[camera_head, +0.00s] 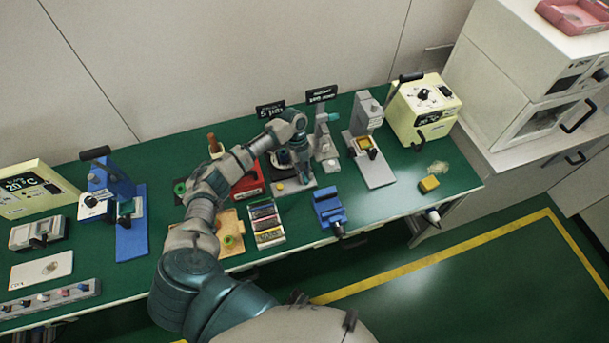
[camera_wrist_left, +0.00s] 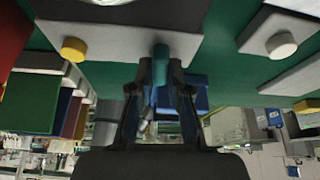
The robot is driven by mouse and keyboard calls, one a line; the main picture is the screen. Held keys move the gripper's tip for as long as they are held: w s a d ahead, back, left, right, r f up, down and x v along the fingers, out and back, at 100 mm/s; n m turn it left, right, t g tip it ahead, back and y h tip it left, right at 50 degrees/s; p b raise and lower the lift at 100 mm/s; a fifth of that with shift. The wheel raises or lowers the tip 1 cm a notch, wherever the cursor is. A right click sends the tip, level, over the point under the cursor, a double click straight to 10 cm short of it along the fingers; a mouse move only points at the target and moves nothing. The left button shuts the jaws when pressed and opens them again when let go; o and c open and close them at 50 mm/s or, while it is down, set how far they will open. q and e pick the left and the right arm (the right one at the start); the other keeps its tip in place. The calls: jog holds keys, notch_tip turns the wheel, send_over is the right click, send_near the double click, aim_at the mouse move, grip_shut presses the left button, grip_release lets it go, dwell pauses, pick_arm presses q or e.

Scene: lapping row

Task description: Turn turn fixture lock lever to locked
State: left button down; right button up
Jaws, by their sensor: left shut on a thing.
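The fixture is a grey plate (camera_head: 293,187) with a yellow button and a dark upright part, standing at the middle of the green bench. My left gripper (camera_head: 304,170) reaches down over this plate and hides part of it. In the left wrist view, the gripper (camera_wrist_left: 160,88) is shut on a teal lever (camera_wrist_left: 161,62), with the grey plate (camera_wrist_left: 115,38) and its yellow button (camera_wrist_left: 73,49) close by. The lever's full length and its lock markings are hidden, so I cannot tell its setting. My right gripper is not in view.
A red box (camera_head: 248,185) stands close on the left. A grey stand (camera_head: 326,150) and a second grey stand (camera_head: 370,150) are on the right. A blue vise (camera_head: 329,208) and a tray of strips (camera_head: 266,223) lie in front. Bare bench shows at right.

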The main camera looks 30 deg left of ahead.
pick_arm(q)
jog(key=shift+w+m, duration=0.1)
jog(key=shift+m, duration=0.5)
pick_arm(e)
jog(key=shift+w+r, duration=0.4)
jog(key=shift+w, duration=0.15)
pick_arm(q)
jog(key=c, duration=1.1)
grip_release()
jog(key=shift+a, duration=0.1)
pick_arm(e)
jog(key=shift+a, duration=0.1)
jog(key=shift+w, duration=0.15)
pick_arm(q)
jog(key=v, duration=1.1)
jog(key=shift+w+r, duration=0.35)
